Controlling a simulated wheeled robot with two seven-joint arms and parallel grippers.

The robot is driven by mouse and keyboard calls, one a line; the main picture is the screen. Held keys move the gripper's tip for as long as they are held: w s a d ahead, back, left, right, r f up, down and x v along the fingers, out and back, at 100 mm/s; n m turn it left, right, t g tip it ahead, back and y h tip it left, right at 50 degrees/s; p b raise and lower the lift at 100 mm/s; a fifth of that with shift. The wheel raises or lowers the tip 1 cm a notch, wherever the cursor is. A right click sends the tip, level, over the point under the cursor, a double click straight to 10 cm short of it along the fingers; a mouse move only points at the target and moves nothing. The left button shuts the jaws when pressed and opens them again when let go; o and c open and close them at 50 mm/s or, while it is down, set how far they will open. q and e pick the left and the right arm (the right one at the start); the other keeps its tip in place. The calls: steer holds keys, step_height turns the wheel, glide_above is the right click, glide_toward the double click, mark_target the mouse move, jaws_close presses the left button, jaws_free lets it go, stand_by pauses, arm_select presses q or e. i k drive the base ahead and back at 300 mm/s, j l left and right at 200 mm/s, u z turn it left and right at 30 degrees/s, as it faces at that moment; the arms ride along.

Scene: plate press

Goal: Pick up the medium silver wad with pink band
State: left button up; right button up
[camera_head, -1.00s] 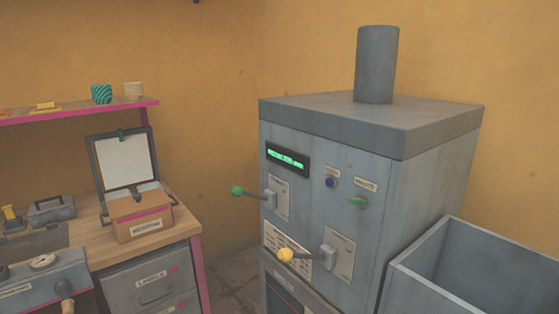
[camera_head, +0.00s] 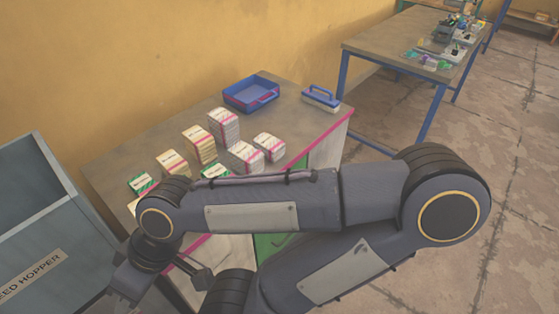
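Three silver-white wads with pink bands stand together on the grey table. The medium one (camera_head: 245,158) is in front. A taller one (camera_head: 223,127) stands behind it to the left, and a smaller one (camera_head: 270,147) is to its right. My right arm crosses the foreground below them, in front of the table. Its gripper (camera_head: 199,279) is at the lower left, below the table top and apart from the wads. Its fingers are too hidden to tell whether they are open. My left gripper is not in view.
Cream-tan wads (camera_head: 199,143) and green-banded wads (camera_head: 143,184) stand to the left, partly behind my arm. A blue tray (camera_head: 251,93) and a blue-handled block (camera_head: 321,98) are at the back. A grey feed hopper (camera_head: 40,220) is at the left. A second table (camera_head: 390,45) stands at the back right.

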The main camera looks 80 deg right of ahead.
mark_target(246, 160)
steer(key=z, duration=2.6)
steer(key=i+l+u, duration=0.1)
steer(key=i+u, duration=0.15)
steer(key=u, duration=0.2)
steer(key=i+l+u, duration=0.2)
steer(key=u, duration=0.2)
steer(key=i+l+u, duration=0.2)
steer(key=u, duration=0.25)
steer(key=l, duration=0.1)
